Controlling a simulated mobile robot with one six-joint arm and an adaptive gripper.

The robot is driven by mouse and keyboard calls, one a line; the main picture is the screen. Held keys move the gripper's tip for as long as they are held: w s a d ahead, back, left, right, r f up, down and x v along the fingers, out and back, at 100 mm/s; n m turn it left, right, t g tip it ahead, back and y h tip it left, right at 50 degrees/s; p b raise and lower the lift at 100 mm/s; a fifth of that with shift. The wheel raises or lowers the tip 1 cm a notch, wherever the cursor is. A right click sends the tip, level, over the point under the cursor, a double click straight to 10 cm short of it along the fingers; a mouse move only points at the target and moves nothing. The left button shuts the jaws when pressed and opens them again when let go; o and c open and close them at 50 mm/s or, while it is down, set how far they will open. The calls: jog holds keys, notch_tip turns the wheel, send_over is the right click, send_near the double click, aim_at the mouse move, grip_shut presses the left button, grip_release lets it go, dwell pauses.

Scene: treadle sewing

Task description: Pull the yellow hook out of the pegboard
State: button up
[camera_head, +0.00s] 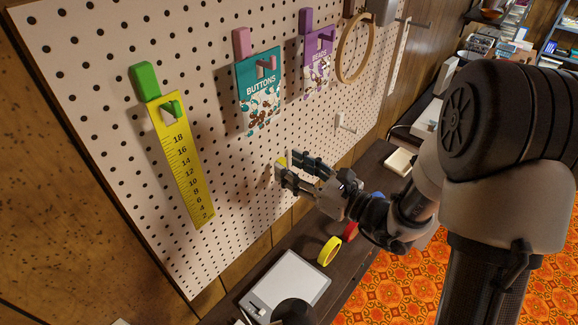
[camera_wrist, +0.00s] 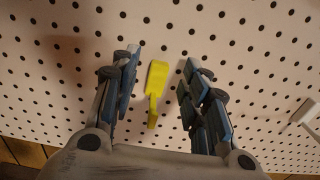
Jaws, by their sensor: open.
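The yellow hook (camera_wrist: 155,84) is fixed on the white pegboard (camera_wrist: 60,60), and in the wrist view it sits between my two open fingers. My gripper (camera_wrist: 160,85) is open, with one finger on each side of the hook and a gap to both. In the head view my gripper (camera_head: 288,170) is close to the lower part of the pegboard (camera_head: 215,140). Only a small yellow bit of the hook (camera_head: 281,162) shows there, beside the fingers. The rest of it is hidden by my gripper.
A green hook (camera_head: 145,80) holds a yellow ruler (camera_head: 180,160). Button (camera_head: 259,92) and bead (camera_head: 318,60) packets and a wooden hoop (camera_head: 355,50) hang above. A white hook (camera_head: 346,123) is to the right. Yellow tape (camera_head: 329,251) and a scale (camera_head: 287,284) are below.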

jog(key=shift+x, duration=0.8)
jog(key=shift+c, duration=0.2)
grip_shut()
dwell(0.4)
jog(key=shift+s+d, duration=0.3)
jog(key=shift+d, duration=0.1)
dwell(0.6)
jog(key=shift+s+d, duration=0.2)
jog(key=shift+d, duration=0.05)
jog(key=shift+s+d, duration=0.35)
jog(key=shift+d, duration=0.1)
dwell(0.6)
jog(key=shift+v, duration=2.4)
